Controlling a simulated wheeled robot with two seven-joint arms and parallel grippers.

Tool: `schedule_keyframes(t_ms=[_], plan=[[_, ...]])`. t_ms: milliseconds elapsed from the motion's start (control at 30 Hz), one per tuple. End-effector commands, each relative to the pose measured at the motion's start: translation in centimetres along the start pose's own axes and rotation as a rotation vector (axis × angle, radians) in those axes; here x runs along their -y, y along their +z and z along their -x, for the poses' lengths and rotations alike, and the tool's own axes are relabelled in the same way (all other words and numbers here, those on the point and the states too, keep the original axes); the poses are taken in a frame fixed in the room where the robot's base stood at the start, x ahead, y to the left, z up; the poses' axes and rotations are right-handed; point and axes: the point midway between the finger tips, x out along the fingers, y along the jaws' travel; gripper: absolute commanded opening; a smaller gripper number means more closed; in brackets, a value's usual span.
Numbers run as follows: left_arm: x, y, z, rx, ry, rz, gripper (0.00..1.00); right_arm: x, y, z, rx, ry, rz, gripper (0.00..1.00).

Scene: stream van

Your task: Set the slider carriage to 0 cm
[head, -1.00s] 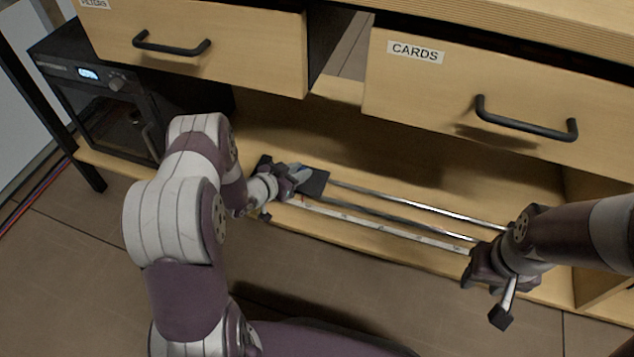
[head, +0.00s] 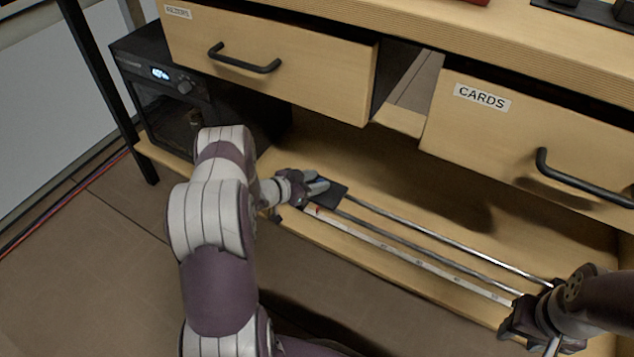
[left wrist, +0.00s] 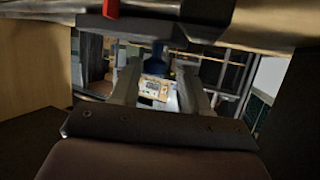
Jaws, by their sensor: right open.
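The slider lies along the lower shelf with two metal rails (head: 430,235) and a pale scale strip (head: 400,253) in front of them. Its carriage, a dark flat plate (head: 333,198), is at the left end of the rails. A small red mark (head: 318,210) shows beside it near the strip's left end. My left gripper (head: 318,186) is at the carriage and partly covers it. In the left wrist view its fingers (left wrist: 160,85) stand apart, with a blue shape between them; I cannot tell whether they touch it. My right gripper (head: 530,330) is open near the rails' right end.
Two drawers, one labelled CARDS (head: 540,135) and one at left (head: 270,45), overhang the shelf. A black device with a lit display (head: 160,75) stands at the shelf's left end. The shelf behind the rails (head: 400,175) is clear.

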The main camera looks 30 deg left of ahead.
Motion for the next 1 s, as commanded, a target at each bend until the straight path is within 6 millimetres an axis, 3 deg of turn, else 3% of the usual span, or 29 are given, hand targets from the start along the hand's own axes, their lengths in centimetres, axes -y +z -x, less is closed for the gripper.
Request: schedule_keyframes(t_ms=[267, 367, 700, 833, 1000], plan=[[-0.2, 0.0, 0.0, 0.000, 0.005, 0.001, 0.49, 0.0, 0.0, 0.1, 0.000, 0.000, 0.000, 0.43], [-0.2, -0.3, 0.9, 0.001, 0.004, 0.002, 0.49, 0.0, -0.1, 0.8, 0.000, 0.000, 0.000, 0.43], [0.0, -0.6, 9.7, 0.001, 0.000, 0.004, 0.49, 0.0, -0.7, 5.8, 0.000, 0.000, 0.000, 0.43], [0.0, -0.3, 11.8, 0.001, 0.000, 0.003, 0.49, 0.0, -0.8, 6.6, 0.000, 0.000, 0.000, 0.43], [-0.1, 0.0, 12.8, 0.000, 0.002, 0.002, 0.49, 0.0, -0.8, 6.7, 0.000, 0.000, 0.000, 0.43]])
